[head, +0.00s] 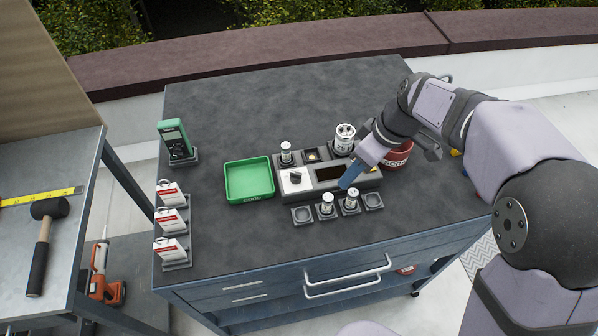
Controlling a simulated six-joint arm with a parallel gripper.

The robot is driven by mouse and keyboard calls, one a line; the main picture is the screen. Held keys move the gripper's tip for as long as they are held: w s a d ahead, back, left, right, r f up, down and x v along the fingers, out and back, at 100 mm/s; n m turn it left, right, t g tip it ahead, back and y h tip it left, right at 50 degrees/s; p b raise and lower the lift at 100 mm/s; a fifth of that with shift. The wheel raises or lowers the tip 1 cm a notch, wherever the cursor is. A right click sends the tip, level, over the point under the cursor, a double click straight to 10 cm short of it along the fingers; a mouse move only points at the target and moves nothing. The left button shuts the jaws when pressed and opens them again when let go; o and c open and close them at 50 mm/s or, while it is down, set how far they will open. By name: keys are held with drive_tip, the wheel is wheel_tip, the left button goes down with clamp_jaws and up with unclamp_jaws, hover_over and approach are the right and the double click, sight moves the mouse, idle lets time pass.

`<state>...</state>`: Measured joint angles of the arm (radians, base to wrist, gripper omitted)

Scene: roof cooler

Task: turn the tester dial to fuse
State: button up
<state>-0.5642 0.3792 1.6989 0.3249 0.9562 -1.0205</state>
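The tester (326,178) is a grey box with a dark window, standing in the middle of the dark bench top. Its dial (294,177) is a dark knob on a pale plate at the tester's left end. The dial's markings are too small to read, so I cannot tell where it points. My gripper (349,182) has blue fingers and is over the right part of the tester, to the right of the dial and apart from it. I see the fingers from the side and cannot tell whether they are open or shut. My arm hides part of the tester's right end.
A green tray (249,180) lies left of the tester. Fuse-like cylinders (327,204) stand in holders in front, with a larger one (344,139) behind. A red scrap bin (397,155) is partly hidden by my arm. A green meter (175,141) and white boxes (171,220) stand at the left.

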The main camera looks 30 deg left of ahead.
sight(297, 173)
drive_tip(key=s+a+n+y, duration=0.15)
drive_tip(key=a+n, duration=0.35)
drive_tip(key=a, duration=0.5)
drive_tip(key=shift+g+h, duration=0.25)
drive_tip(key=shift+g, duration=0.15)
drive_tip(key=shift+s+p+x, duration=0.2)
drive_tip(key=shift+p+x, duration=0.25)
drive_tip(key=shift+x, duration=1.25)
drive_tip(key=shift+s+p+x, duration=0.2)
drive_tip(key=shift+p+x, duration=0.2)
drive_tip(key=shift+x, duration=1.3)
drive_tip(key=shift+a+r, duration=0.2)
drive_tip(key=shift+c, duration=0.2)
clamp_jaws()
